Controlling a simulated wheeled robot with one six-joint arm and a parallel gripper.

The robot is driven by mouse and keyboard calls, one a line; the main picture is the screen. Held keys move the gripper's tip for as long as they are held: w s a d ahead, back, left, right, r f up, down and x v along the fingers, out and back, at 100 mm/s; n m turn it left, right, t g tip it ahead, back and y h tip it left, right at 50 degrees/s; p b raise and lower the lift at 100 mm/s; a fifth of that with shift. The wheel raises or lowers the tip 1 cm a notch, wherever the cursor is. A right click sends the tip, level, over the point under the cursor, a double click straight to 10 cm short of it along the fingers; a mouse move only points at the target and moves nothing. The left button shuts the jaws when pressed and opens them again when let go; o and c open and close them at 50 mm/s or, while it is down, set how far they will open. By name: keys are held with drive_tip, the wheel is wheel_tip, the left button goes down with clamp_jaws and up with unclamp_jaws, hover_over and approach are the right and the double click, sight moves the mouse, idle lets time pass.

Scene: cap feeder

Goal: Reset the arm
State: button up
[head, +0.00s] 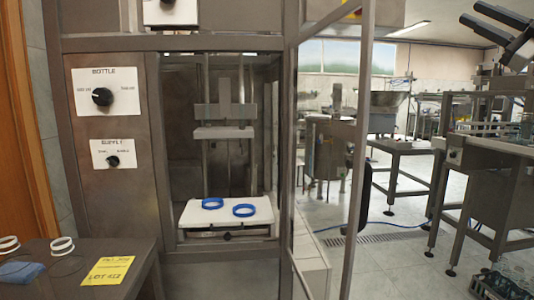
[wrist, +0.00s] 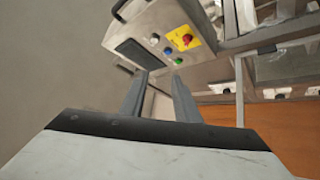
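My gripper (wrist: 158,82) shows in the wrist view. Its two grey fingers stand apart with nothing between them, so it is open and empty. Beyond the fingertips is a control panel (wrist: 125,32) with a dark screen, a red knob on a yellow plate (wrist: 187,38), and white, green and blue buttons. The fingers appear apart from the panel, though the depth is hard to judge. I cannot make out my gripper in the head view.
In the head view, two blue rings (head: 212,203) lie on a white platform (head: 228,222) inside the cabinet. The glass door (head: 322,150) stands open at right. A side table (head: 130,255) at lower left holds a yellow note (head: 107,270). Open floor lies beyond the door.

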drive_tip(key=w+a+f+m+t+h, duration=0.1)
drive_tip(key=w+f+m+h, duration=0.2)
drive_tip(key=f+m+h, duration=0.55)
drive_tip(key=w+a+f+m+h, duration=0.1)
drive_tip(key=w+f+m+h, duration=0.3)
drive_tip(key=m+h, duration=0.65)
drive_tip(key=s+a+f+m+g, duration=0.1)
drive_tip(key=s+a+f+g, duration=0.15)
drive_tip(key=f, duration=0.75)
drive_tip(key=s+a+f+g, duration=0.1)
drive_tip(key=a+f+g, duration=0.25)
drive_tip(key=f, duration=0.65)
drive_tip(key=s+a+f+n+g+y, duration=0.1)
drive_tip(key=s+a+f, duration=0.4)
drive_tip(key=f, duration=0.6)
drive_tip(key=s+a+f+n+g+y, duration=0.1)
drive_tip(key=s+a+f+g+y, duration=0.1)
drive_tip(key=s+a+f+g, duration=0.4)
drive_tip(key=s+a+f+g+y, duration=0.2)
drive_tip(key=s+a+f, duration=0.4)
drive_tip(key=s+f, duration=0.6)
wheel_tip(320, 180, down, 5)
drive_tip(key=shift+s+r+n+g+y, duration=0.1)
drive_tip(key=shift+s+n+g+y, duration=0.2)
drive_tip(key=shift+g, duration=0.6)
drive_tip(key=shift+o, duration=0.3)
drive_tip(key=shift+w, duration=0.1)
